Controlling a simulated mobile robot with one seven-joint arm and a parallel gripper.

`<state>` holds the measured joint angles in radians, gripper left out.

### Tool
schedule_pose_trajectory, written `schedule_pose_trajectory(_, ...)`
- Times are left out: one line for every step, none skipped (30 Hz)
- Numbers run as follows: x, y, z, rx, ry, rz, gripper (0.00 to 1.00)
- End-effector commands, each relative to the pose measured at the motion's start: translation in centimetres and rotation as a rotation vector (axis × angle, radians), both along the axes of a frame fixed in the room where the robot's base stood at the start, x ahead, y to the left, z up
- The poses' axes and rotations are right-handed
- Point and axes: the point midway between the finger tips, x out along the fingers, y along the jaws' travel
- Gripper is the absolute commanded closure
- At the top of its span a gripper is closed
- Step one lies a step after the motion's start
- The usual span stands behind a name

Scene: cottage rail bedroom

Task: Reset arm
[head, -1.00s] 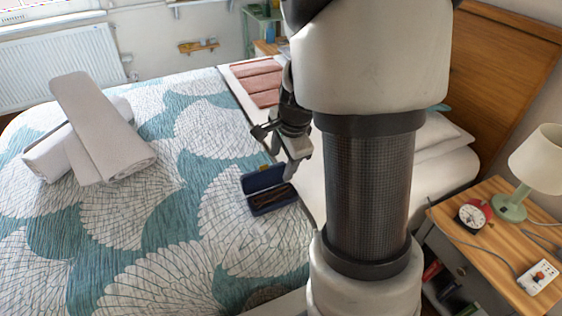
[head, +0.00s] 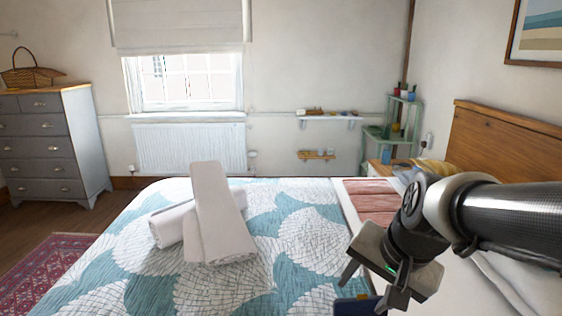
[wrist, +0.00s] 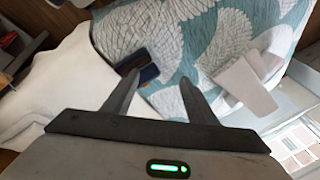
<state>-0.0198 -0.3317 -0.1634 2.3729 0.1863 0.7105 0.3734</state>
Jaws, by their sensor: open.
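My gripper (head: 378,284) is at the lower right of the head view, in the air above the bed, at the end of my arm coming in from the right. Its two fingers are spread apart with nothing between them. In the wrist view the open fingers (wrist: 158,98) point toward the bed. A dark blue case (head: 356,306) lies on the bed, mostly cut off by the bottom edge of the head view. The case also shows beyond the fingers in the wrist view (wrist: 149,73).
Rolled white towels (head: 215,215) lie on the patterned bedspread (head: 300,250). Folded pink cloth (head: 372,200) lies near the wooden headboard (head: 500,140). A green shelf (head: 392,135) stands in the far corner. A grey dresser (head: 45,140) is at the left; floor beside it is open.

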Motion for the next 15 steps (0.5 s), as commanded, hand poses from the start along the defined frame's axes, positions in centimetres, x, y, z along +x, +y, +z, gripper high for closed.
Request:
schedule_pose_trajectory(-1.4, 0.5, 1.1, -0.042, -0.028, 0.081, 0.48)
schedule_pose_trajectory(-2.1, 0.8, 1.6, -0.071, -0.038, 0.129, 0.48)
schedule_pose_trajectory(-3.0, 1.1, 2.0, -0.106, -0.049, 0.187, 0.48)
schedule_pose_trajectory(-3.7, 1.2, 2.4, -0.132, -0.059, 0.227, 0.48)
schedule_pose_trajectory(-4.3, 1.3, 2.7, -0.157, -0.066, 0.263, 0.48)
schedule_pose_trajectory(-5.1, 1.4, 3.0, -0.192, -0.076, 0.310, 0.48)
schedule_pose_trajectory(-5.7, 1.5, 3.3, -0.216, -0.082, 0.343, 0.48)
schedule_pose_trajectory(-6.2, 1.6, 3.5, -0.242, -0.089, 0.375, 0.48)
schedule_pose_trajectory(-6.9, 1.6, 3.8, -0.275, -0.097, 0.414, 0.48)
schedule_pose_trajectory(-7.5, 1.7, 3.9, -0.299, -0.101, 0.444, 0.48)
schedule_pose_trajectory(-8.0, 1.6, 4.1, -0.325, -0.106, 0.471, 0.48)
schedule_pose_trajectory(-8.7, 1.6, 4.3, -0.358, -0.113, 0.507, 0.48)
schedule_pose_trajectory(-9.2, 1.6, 4.4, -0.384, -0.116, 0.534, 0.48)
schedule_pose_trajectory(-9.7, 1.5, 4.5, -0.410, -0.119, 0.559, 0.48)
schedule_pose_trajectory(-9.4, 1.5, 6.6, -0.399, -0.113, 0.551, 0.48)
